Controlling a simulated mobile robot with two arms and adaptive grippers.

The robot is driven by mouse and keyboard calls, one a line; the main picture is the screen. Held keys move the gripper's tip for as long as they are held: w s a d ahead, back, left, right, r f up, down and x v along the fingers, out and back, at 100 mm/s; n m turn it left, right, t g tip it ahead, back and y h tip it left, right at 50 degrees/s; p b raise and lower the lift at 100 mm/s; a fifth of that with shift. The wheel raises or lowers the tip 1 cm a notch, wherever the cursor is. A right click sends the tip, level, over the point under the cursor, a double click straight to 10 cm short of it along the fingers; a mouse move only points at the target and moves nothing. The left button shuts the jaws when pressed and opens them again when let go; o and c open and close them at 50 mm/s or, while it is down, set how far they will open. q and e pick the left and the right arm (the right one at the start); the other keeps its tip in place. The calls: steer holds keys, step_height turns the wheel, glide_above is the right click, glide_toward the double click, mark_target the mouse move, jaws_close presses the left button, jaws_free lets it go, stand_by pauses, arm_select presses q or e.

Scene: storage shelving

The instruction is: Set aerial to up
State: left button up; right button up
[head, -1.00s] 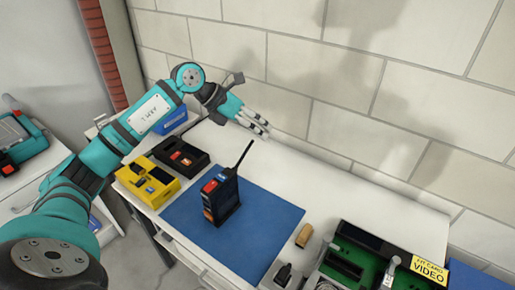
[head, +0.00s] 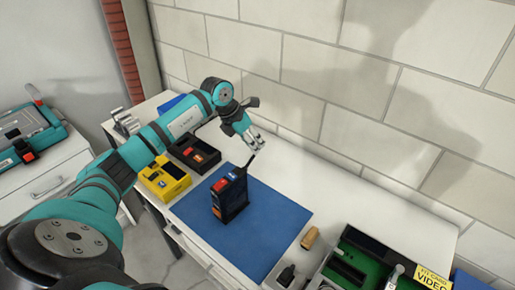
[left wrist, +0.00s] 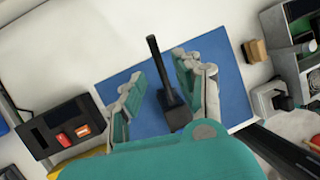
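A black handheld radio (head: 230,197) with red and blue parts on top stands upright on a blue mat (head: 285,212). Its black aerial (head: 250,163) slants up to the right, its upper end close to my left gripper's fingertips. My left gripper (head: 258,143) is just above the radio. In the left wrist view the aerial (left wrist: 158,68) shows between the two spread fingers of the left gripper (left wrist: 155,85), apart from both. The left gripper is open and holds nothing. Most of the radio body is hidden below the gripper there. My right gripper is out of view.
A yellow charger (head: 165,180) and a black charger (head: 195,152) stand left of the mat. A small tan block (head: 310,238) and a green circuit-board case (head: 352,262) lie to the right. A brick wall (head: 400,110) rises behind the bench.

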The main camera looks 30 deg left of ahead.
arm_select(q)
steer(key=shift+p+x, duration=0.3)
steer(key=shift+x, duration=2.1)
jaws_close()
steer(key=shift+w, duration=0.1)
